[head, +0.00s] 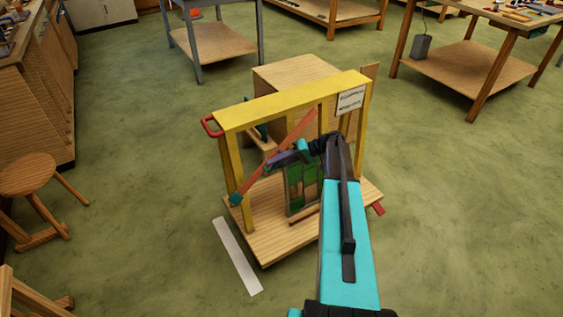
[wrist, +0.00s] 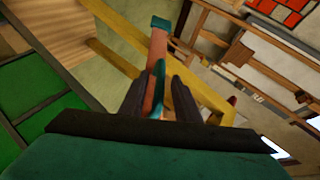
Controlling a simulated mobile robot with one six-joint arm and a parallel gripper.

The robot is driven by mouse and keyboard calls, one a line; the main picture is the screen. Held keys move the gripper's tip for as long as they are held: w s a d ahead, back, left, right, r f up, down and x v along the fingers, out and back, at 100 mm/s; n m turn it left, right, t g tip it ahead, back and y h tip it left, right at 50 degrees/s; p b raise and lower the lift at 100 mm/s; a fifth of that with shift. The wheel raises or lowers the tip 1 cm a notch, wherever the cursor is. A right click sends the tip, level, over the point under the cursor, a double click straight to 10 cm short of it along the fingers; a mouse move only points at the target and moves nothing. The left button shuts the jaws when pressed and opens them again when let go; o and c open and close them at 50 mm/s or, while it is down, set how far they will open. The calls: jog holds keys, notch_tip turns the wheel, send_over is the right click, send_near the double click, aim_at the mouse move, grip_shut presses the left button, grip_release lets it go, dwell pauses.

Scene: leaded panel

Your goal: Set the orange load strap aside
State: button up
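The orange load strap (head: 290,142) runs diagonally across the front of a yellow frame (head: 290,100), from upper right to a teal end (head: 235,199) at lower left. A green leaded panel (head: 301,186) stands behind and below it, partly hidden by my arm. My gripper (head: 272,161) is at the middle of the strap. In the wrist view the strap (wrist: 157,48) passes between the two dark fingers (wrist: 158,90), with a teal piece beside it. The gap looks narrow, but I cannot tell whether the fingers press on the strap.
A white strip (head: 237,256) lies on the floor in front. A wooden stool (head: 32,180) stands at left, and workbenches stand behind. The green floor at right is clear.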

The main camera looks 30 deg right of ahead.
jog(key=shift+s, duration=0.15)
jog(key=v, duration=1.3)
jog(key=shift+d+r+b, duration=0.2)
jog(key=shift+d+b, duration=0.05)
jog(key=shift+b, duration=0.2)
jog(key=s+a+f+g+h+p, duration=0.15)
jog(key=s+a+f+g, duration=0.3)
jog(key=a+f, duration=0.75)
jog(key=s+a+f+g+h+p, duration=0.1)
jog(key=s+a+f+g+h, duration=0.3)
jog(key=a+f, duration=0.8)
jog(key=s+a+f+g+h, duration=0.1)
jog(key=s+a, duration=0.3)
jog(key=s, duration=0.4)
jog(key=s+a+f+n+g+h+p, duration=0.1)
jog(key=s+a+f+h, duration=0.1)
jog(key=s+a, duration=0.3)
jog(key=s+a+f+n+g+h+p, duration=0.1)
jog(key=s+a, duration=0.4)
jog(key=s, duration=0.7)
jog(key=shift+s+f+h, duration=0.3)
jog(key=shift+f+h, duration=0.45)
jog(key=shift+f, duration=0.45)
